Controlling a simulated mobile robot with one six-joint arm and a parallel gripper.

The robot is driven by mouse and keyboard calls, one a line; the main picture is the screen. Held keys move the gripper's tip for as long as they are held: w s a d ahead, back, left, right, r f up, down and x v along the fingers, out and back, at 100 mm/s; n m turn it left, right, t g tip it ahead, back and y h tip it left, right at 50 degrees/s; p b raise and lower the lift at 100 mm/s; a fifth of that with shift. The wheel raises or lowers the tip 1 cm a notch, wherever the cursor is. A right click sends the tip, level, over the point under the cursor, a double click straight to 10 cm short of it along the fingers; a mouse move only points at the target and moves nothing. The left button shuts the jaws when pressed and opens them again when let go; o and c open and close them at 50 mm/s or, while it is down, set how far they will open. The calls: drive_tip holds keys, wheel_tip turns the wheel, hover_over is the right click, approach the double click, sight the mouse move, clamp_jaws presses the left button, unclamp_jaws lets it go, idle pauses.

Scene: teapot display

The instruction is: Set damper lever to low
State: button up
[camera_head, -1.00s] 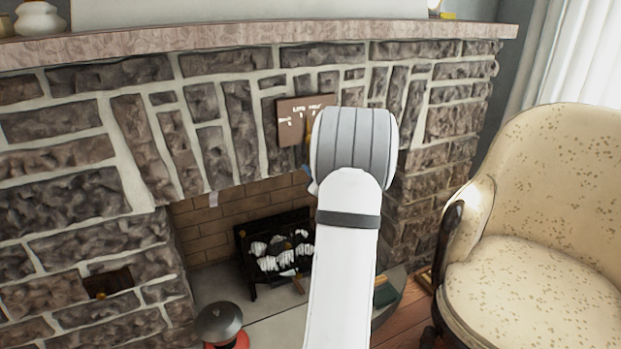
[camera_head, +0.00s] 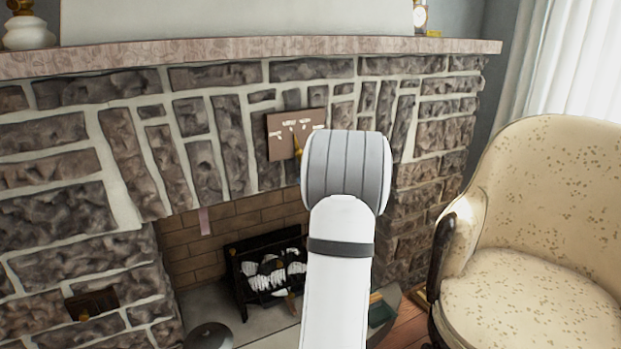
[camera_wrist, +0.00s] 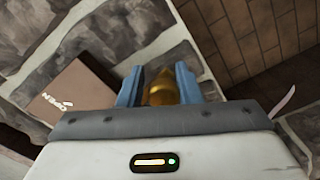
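The brown damper plate (camera_head: 281,142) with pale lettering is mounted on the stone fireplace above the firebox. A brass damper lever (camera_head: 297,143) hangs from its middle, leaning slightly to the lower right; its lower end is hidden behind my wrist. In the wrist view the plate (camera_wrist: 75,88) shows "OPEN" at left. My gripper (camera_wrist: 158,76) has its two blue fingers apart, one on each side of the lever's brass end (camera_wrist: 162,90). A narrow gap shows at the left finger; contact at the right finger is unclear.
The stone mantel (camera_head: 220,53) runs above the plate. The firebox holds a black grate (camera_head: 238,285) with pale logs. A cream armchair (camera_head: 550,240) stands at the right. A dark lidded object (camera_head: 209,336) is on the hearth at the lower left.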

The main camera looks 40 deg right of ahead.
drive_tip(key=o, duration=0.3)
drive_tip(key=shift+s+f, duration=0.1)
drive_tip(key=p+v, duration=0.1)
drive_tip(key=v, duration=0.6)
drive_tip(key=shift+s, duration=0.3)
